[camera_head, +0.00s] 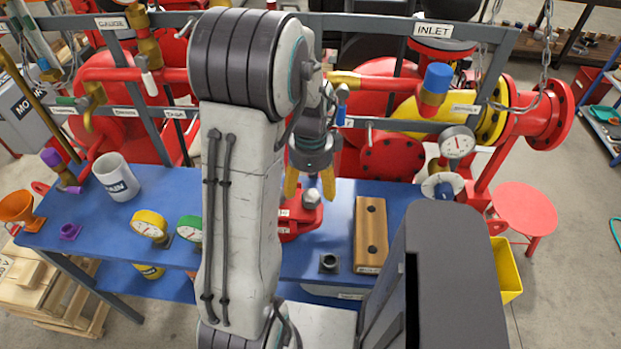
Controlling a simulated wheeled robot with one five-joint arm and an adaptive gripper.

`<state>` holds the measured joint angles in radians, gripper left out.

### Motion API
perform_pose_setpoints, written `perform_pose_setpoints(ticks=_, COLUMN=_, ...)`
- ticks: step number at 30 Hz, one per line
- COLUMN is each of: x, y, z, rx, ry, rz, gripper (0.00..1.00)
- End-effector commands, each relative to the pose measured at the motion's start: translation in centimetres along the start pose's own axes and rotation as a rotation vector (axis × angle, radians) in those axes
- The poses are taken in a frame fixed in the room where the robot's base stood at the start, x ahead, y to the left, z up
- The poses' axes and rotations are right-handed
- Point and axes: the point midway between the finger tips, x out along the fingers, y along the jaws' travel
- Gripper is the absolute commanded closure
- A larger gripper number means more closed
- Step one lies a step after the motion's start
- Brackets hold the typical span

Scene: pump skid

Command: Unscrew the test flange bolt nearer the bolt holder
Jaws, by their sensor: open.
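My gripper (310,196) points down with its yellow fingers apart, over the blue bench near its middle. A silver bolt (312,198) shows between or just behind the fingertips; I cannot tell whether they touch it. The bolt stands on a red test flange (289,232), which is partly hidden behind my arm. Any other bolt on the flange is hidden.
A small dark socket (329,263) stands between flange and wooden block. On the blue bench (110,228) are a white mug (116,178), a yellow gauge (150,226) and a green gauge (189,229) at left. Red pump piping and a grey rail (395,126) stand behind the bench.

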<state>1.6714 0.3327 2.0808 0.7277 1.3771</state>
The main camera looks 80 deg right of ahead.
Motion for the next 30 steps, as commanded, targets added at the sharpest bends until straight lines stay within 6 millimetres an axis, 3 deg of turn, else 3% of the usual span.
perform_pose_setpoints(ticks=13, x=4.8, y=0.1, z=0.0, rx=-0.003, ry=-0.001, rz=0.003, gripper=0.28)
perform_pose_setpoints(ticks=28, x=5.7, y=0.1, z=0.0, rx=-0.003, ry=0.000, rz=0.001, gripper=0.27)
perform_pose_setpoints(ticks=30, x=5.7, y=0.1, z=0.0, rx=-0.003, ry=0.000, rz=0.001, gripper=0.33)
